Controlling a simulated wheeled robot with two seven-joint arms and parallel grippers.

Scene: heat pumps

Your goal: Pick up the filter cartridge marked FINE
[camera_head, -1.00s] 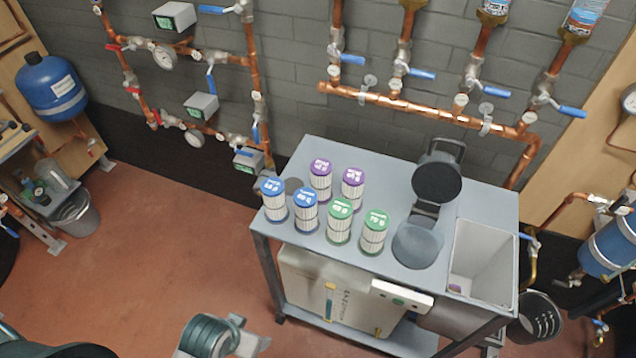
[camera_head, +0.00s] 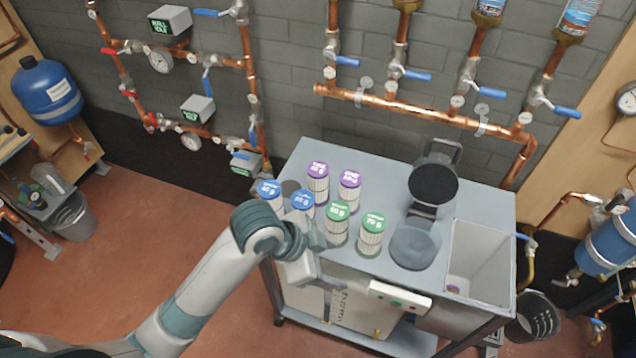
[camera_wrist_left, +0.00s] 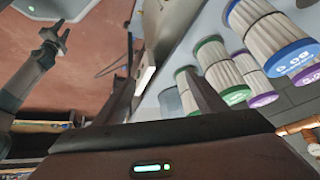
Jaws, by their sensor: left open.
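Several white pleated filter cartridges stand upright on the grey cart top. Two have purple caps (camera_head: 317,182) (camera_head: 349,191), two blue (camera_head: 269,200) (camera_head: 303,210) and two green (camera_head: 337,224) (camera_head: 370,237). The cap lettering is too small or blurred to tell which one is marked FINE. My left gripper (camera_head: 322,281) is at the cart's front edge, in front of the blue and green cartridges. In the left wrist view its fingers (camera_wrist_left: 165,92) are apart and empty, with blue-capped (camera_wrist_left: 283,55) and green-capped (camera_wrist_left: 222,75) cartridges to their right.
A dark round housing with its lid raised (camera_head: 434,185) stands right of the cartridges. An open light-grey bin (camera_head: 482,232) is at the cart's right end. A white box (camera_head: 360,310) sits below the top. Copper pipes (camera_head: 400,103) run along the wall behind.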

